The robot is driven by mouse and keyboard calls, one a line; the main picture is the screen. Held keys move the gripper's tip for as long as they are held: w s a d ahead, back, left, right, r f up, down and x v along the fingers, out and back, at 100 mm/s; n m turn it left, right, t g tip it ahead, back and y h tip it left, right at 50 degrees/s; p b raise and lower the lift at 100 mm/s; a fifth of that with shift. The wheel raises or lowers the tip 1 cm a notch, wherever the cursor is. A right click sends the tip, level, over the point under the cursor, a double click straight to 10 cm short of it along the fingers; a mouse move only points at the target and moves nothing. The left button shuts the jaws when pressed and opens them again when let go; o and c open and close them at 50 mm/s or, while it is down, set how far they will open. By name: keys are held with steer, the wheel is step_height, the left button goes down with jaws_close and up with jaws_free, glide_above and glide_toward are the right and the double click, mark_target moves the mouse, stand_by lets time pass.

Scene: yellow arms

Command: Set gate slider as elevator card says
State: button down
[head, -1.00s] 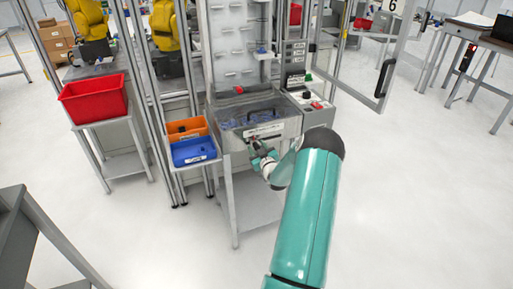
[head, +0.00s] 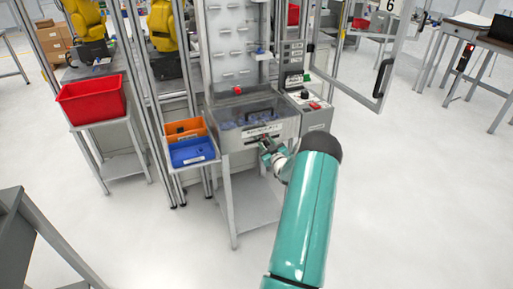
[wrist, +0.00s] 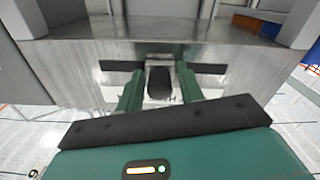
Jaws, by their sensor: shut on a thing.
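The gate slider's black knob (wrist: 159,83) stands in a dark horizontal slot in the metal front of the hopper (head: 270,143). My gripper (wrist: 160,70) has its two green fingers on either side of the knob and is shut on it, with slot showing on both sides. In the head view my gripper (head: 266,148) is at the hopper front, below a white label (head: 263,130), and the knob is too small to make out. The elevator (head: 233,45) rises behind the hopper. A labelled panel (head: 293,52) stands to its right; its writing is unreadable.
An orange bin (head: 185,129) and a blue bin (head: 193,151) stand left of the hopper. A control box (head: 313,108) with buttons is at its right. A red bin (head: 92,99) is farther left.

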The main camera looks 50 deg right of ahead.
mark_target(274, 136)
steer(key=s+d, duration=0.1)
steer(key=d, duration=0.1)
steer(key=s+d, duration=0.1)
steer(key=d, duration=0.1)
steer(key=shift+s+d, duration=0.1)
steer(key=shift+s, duration=0.2)
steer(key=c, duration=1.2)
jaws_free()
steer(key=shift+d, duration=0.15)
steer(key=v, duration=1.4)
steer(key=shift+w+f, duration=0.1)
